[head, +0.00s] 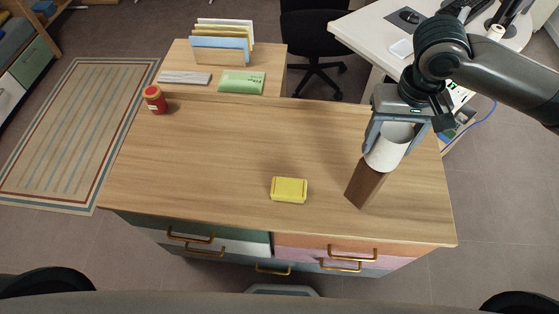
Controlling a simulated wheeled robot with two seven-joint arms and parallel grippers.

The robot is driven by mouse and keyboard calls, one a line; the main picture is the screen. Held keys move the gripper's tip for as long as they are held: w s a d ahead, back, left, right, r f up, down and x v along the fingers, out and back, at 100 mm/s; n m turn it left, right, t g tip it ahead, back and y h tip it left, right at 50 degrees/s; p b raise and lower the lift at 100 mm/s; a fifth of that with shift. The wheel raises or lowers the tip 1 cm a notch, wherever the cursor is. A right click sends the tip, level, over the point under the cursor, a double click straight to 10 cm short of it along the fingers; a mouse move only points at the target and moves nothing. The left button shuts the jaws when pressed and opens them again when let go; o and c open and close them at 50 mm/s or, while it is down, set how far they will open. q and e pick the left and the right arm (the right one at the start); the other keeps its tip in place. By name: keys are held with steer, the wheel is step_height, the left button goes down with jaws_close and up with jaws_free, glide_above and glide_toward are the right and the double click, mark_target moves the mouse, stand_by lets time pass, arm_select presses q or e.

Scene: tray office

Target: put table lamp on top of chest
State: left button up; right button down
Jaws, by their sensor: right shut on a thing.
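The table lamp has a white round shade (388,152) and a brown wooden block base (364,186). My right gripper (390,142) comes in from the upper right and is shut on the shade, with one finger on each side. The lamp leans, its base toward the lower left. It is over the right part of the wooden top of the chest (230,150). I cannot tell whether the base touches the top. The chest has coloured drawers with brass handles at its front. My left gripper is not in view.
A yellow block (289,189) lies left of the lamp. A red jar (155,99) stands at the far left. A file rack (221,46), a green packet (241,82) and a grey slab (185,77) sit at the back. The middle of the top is clear.

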mark_target(409, 136)
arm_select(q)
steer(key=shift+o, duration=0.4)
arm_select(e)
steer(key=shift+r, duration=0.1)
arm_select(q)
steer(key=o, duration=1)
arm_select(e)
steer(key=n, duration=0.2)
steer(key=s+d+r+n+p, duration=0.1)
steer(key=n, duration=0.1)
steer(key=d+r+n, duration=0.1)
steer(key=n, duration=0.1)
steer(key=shift+s+r, duration=0.2)
steer(key=shift+s, duration=0.05)
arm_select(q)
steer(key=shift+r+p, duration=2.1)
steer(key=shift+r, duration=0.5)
arm_select(e)
steer(key=s+d+r+n, duration=0.2)
steer(key=d+r+n, duration=0.1)
steer(key=n, duration=0.7)
steer(key=s+d+r+n, duration=0.3)
steer(key=d+r+n, duration=0.1)
steer(key=n, duration=0.6)
steer(key=shift+s+r, duration=0.25)
steer(key=shift+s, duration=0.05)
